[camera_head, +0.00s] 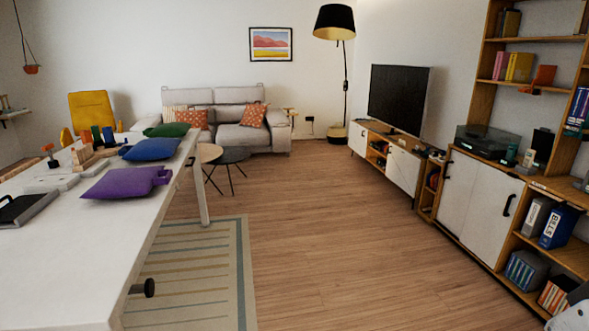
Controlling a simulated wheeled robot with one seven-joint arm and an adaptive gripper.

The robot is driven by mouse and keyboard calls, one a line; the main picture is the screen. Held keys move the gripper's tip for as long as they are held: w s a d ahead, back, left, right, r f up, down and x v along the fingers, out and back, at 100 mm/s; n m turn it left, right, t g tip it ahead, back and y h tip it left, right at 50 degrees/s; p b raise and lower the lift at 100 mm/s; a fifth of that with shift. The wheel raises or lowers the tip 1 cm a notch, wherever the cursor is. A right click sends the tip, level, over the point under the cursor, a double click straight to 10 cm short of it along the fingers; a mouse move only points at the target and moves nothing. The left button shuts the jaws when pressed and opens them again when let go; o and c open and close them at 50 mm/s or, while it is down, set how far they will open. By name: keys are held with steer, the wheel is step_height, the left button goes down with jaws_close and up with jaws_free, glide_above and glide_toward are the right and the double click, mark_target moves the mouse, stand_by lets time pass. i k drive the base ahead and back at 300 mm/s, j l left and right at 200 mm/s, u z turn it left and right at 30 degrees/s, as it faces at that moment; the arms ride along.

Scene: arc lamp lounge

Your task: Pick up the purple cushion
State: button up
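The purple cushion (121,183) lies flat on the long white table (75,245) at the left, close to the table's right edge. A small tab or handle sticks out at its right end. A blue cushion (150,149) lies just behind it, and a green cushion (166,130) lies farther back on the same table. I do not see my gripper clearly in this view, so its place relative to the purple cushion does not show.
A black-topped case (24,208) and white boxes (52,183) lie left of the purple cushion. A striped rug (195,270) lies beside the table. Wooden floor (310,225) is open between the table and the cabinet (478,205) at right. A sofa (228,120) and round tables (232,155) stand behind.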

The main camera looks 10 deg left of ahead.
mark_target(130, 182)
steer(key=i+u, duration=0.45)
steer(key=i+l+u, duration=0.2)
steer(key=i+u, duration=0.2)
steer(key=i, duration=0.2)
steer(key=i+l+u, duration=0.6)
steer(key=i+u, duration=0.25)
steer(key=i+l+u, duration=0.35)
steer(key=i, duration=0.2)
steer(key=i+l+u, duration=0.4)
steer(key=i, duration=0.15)
